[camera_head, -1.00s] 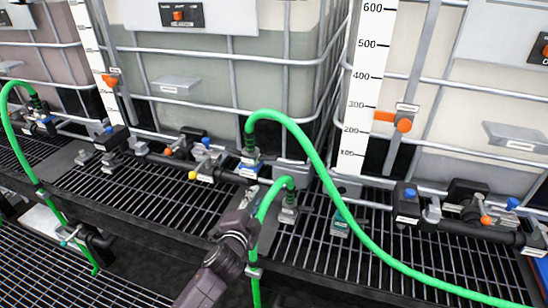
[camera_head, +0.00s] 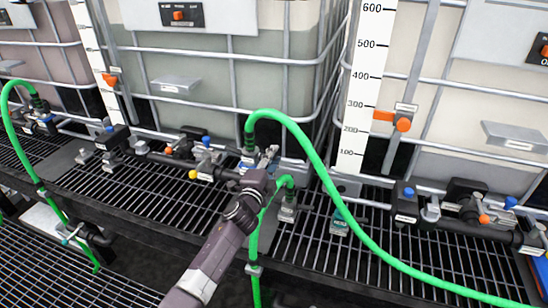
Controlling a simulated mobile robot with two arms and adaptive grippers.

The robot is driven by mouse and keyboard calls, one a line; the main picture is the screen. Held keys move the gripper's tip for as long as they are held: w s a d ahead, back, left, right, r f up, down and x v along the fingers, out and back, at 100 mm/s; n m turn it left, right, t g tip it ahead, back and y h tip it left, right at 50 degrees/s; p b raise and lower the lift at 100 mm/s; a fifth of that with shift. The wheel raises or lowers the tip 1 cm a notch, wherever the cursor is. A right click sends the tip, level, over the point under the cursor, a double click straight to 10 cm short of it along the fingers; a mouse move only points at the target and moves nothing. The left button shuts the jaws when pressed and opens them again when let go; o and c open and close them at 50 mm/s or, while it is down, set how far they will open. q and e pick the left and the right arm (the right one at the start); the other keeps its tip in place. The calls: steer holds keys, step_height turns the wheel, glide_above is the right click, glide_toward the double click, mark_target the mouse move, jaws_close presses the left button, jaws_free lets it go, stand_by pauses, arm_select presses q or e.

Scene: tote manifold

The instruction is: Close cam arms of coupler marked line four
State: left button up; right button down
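Several hose couplers are in the head view, and their markings are too small to read, so I cannot tell which is line four. One coupler (camera_head: 249,157) sits on the middle tank's pipe under the big green hose (camera_head: 318,165). Another grey coupler (camera_head: 288,208) ends the shorter green hose on the grating. A third coupler (camera_head: 38,104) is on the left hose. My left gripper (camera_head: 268,155) is at the right side of the middle pipe coupler and partly covers it. Whether it touches, and how its fingers stand, cannot be told. My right gripper is out of view.
Caged tanks stand along the back, with a black manifold pipe (camera_head: 172,161) and blue-topped valves in front. The green hoses cross the space right of my arm.

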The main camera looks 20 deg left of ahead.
arm_select(q)
steer(key=shift+w, duration=0.15)
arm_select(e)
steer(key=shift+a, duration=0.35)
arm_select(q)
jaws_close()
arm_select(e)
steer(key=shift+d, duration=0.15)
